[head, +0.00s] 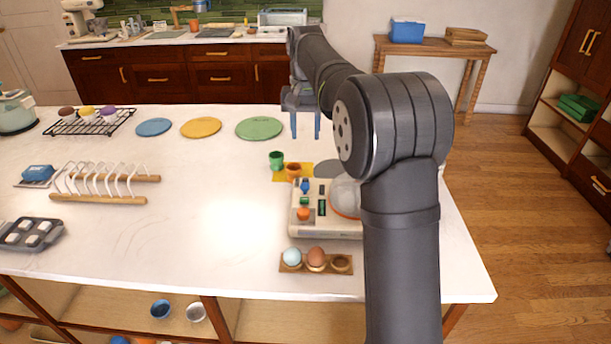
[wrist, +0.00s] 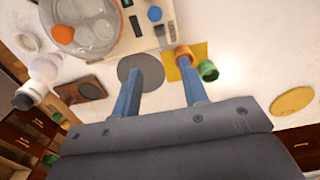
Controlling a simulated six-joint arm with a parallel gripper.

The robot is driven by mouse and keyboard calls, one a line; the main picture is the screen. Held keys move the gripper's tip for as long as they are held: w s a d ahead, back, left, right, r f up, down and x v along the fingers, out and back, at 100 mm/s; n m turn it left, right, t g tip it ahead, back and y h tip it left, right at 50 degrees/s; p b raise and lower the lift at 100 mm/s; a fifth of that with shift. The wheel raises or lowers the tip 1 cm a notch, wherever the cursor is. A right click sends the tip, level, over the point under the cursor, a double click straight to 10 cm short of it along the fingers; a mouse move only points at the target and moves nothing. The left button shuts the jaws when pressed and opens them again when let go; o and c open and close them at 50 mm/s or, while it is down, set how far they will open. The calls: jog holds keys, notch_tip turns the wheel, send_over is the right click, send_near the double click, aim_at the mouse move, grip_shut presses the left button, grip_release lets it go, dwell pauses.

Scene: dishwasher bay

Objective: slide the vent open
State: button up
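A cream countertop appliance (head: 328,228) stands at the right of the white counter, partly hidden behind my arm. It has a clear dome (head: 344,196) and a panel with blue, green and orange controls. In the wrist view, the dome (wrist: 95,22) carries an orange cap (wrist: 62,34), and a dark slider (wrist: 136,26) shows on the panel. I cannot tell which part is the vent. My gripper (head: 305,136) is beyond the appliance, above the counter, with its blue fingers apart and nothing between them. The fingers also show in the wrist view (wrist: 168,72).
A green cup (head: 276,160) and an orange cup (head: 293,170) stand at a yellow mat beside a grey disc (head: 328,169). An egg holder (head: 290,267) lies in front of the appliance. A green plate (head: 259,128) is to the left. The counter's middle is clear.

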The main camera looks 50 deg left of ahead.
aim_at(305, 179)
notch_tip(305, 179, down, 15)
jog(key=shift+r, duration=0.15)
grip_shut()
